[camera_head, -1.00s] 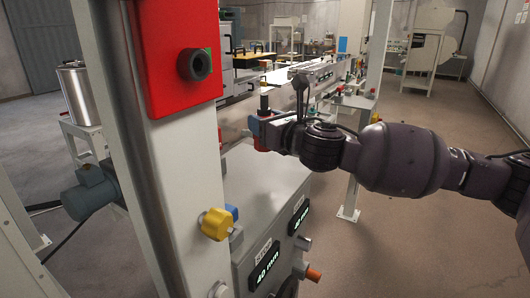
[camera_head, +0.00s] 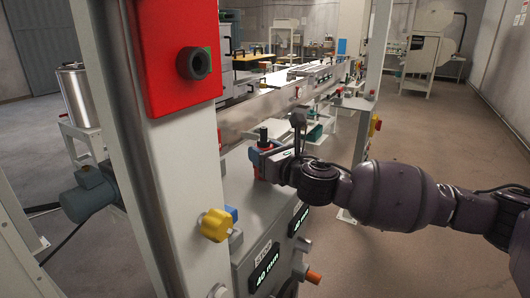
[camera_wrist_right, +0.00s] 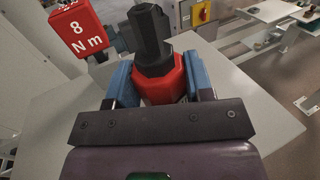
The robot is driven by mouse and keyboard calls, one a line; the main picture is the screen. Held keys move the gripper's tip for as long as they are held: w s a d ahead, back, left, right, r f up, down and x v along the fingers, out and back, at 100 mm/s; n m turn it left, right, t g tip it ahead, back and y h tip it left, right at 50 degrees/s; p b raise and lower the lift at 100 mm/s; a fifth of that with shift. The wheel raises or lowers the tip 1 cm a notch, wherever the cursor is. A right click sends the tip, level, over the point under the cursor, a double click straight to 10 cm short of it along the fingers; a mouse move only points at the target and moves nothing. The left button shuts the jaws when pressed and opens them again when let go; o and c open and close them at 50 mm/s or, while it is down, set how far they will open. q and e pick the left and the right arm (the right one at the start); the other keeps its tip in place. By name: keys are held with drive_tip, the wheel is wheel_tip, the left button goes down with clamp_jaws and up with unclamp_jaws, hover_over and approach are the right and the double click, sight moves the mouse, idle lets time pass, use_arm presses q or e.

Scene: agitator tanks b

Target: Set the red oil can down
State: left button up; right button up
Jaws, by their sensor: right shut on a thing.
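The red oil can (camera_head: 261,168), with a black top, is in my right gripper (camera_head: 264,158) over the light grey cabinet top (camera_head: 238,195). In the right wrist view the blue fingers of the gripper (camera_wrist_right: 160,84) press on both sides of the can (camera_wrist_right: 162,80), which looks upright. Its lower part is hidden by the gripper in that view. I cannot tell whether its base touches the cabinet top. My left gripper is not in view.
A post with a red box (camera_head: 180,62) stands at the left, with a yellow knob (camera_head: 216,225) lower down. A conveyor (camera_head: 262,105) runs behind the can. Bare cabinet top lies around the can.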

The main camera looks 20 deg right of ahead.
drive_tip(key=shift+f, duration=0.15)
drive_tip(key=o, duration=1.1)
drive_tip(key=b+v, duration=0.1)
drive_tip(key=v, duration=1.1)
